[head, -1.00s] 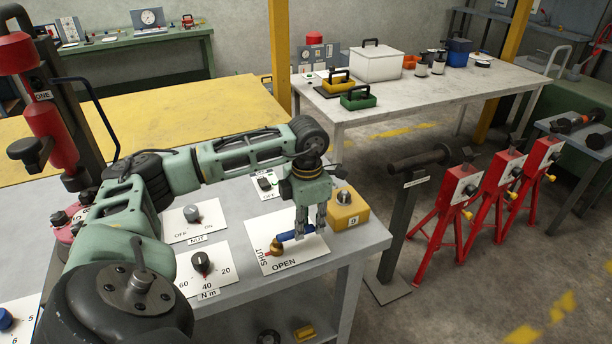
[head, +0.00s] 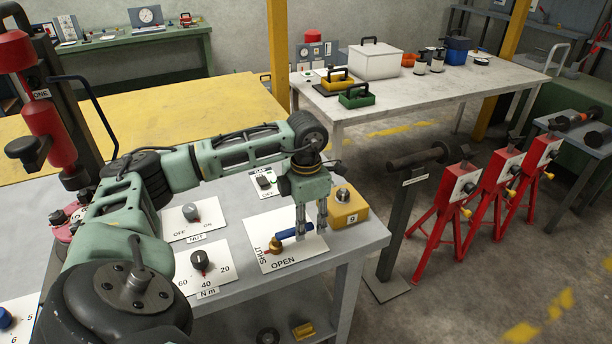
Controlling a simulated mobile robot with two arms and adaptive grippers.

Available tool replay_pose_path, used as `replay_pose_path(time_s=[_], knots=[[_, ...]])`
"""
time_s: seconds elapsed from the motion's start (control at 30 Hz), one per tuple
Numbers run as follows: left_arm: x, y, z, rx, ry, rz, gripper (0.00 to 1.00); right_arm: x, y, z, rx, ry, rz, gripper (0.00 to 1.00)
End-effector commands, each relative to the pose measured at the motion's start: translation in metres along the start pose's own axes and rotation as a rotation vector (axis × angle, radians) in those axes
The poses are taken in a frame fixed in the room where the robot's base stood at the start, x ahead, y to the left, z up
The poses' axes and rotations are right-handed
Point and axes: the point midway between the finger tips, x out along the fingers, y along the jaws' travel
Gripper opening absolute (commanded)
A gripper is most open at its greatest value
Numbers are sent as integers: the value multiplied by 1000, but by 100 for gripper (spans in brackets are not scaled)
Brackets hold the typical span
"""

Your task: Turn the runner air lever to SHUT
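The runner air lever has a brass hub (head: 277,246) and a blue handle (head: 293,232) on a white plate (head: 296,254) marked SHUT at the left and OPEN along the front. The handle points right and slightly away from the hub, away from the SHUT mark. My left gripper (head: 311,231) points down over the handle's outer end. Its two fingers are apart, one each side of a visible gap. Whether they touch the handle cannot be told. My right gripper is not in view.
A yellow block marked 9 (head: 347,208) stands close right of my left gripper. A N m dial (head: 200,261) and a NUT switch (head: 191,212) lie to the left on the same grey bench (head: 335,260). Red stands (head: 441,215) are on the floor at right.

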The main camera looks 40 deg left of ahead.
Motion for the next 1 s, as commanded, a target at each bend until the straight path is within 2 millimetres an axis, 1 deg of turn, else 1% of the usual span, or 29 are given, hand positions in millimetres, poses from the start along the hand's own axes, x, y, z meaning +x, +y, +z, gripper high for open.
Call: replay_pose_path(time_s=[0.17,0.4,0.5,0.6,0.7,1.0], knots=[[-32,1,2,0,-8,3,36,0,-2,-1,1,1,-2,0],[-83,1,2,0,-7,3,36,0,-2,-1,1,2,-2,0],[-98,0,1,0,-7,2,36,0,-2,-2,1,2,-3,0],[-109,0,1,1,-5,1,36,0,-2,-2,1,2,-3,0],[-114,0,0,1,-3,1,36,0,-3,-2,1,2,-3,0],[-115,0,0,1,-2,1,36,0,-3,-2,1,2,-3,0]])
